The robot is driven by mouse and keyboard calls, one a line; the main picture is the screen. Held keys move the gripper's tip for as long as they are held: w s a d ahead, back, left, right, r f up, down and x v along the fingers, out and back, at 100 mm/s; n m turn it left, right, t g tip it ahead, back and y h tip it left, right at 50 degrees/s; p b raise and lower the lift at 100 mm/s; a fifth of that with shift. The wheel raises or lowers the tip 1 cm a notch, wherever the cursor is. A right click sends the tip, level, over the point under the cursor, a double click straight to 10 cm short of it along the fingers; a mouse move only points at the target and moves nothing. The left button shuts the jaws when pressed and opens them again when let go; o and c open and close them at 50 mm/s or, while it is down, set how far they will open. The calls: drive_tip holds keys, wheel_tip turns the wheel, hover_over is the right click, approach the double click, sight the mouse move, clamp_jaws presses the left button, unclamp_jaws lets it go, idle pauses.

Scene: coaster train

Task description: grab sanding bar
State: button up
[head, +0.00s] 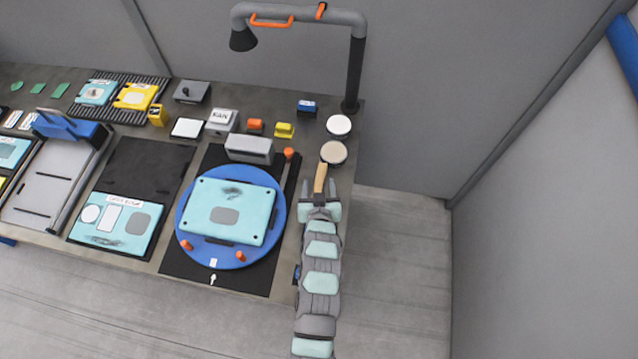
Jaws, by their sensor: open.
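A tan wooden bar (321,178), which looks like the sanding bar, lies near the right edge of the workbench (345,175), just in front of a beige round disc. My gripper (319,188) reaches in from the front with its jaws open. Its two dark fingers stand on either side of the bar's near end, with the bar between them. I cannot tell whether either finger touches the bar. The near end of the bar is partly hidden by my gripper.
Left of my arm, a blue turntable (183,215) carries a light teal panel (205,195) with orange pegs around. Behind the bar are the beige disc (333,152), a white disc (339,125) and a fume-hood post (354,75). A grey block (249,150) stands behind the turntable.

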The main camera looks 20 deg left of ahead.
drive_tip(key=shift+c, duration=0.5)
clamp_jaws()
idle(0.3)
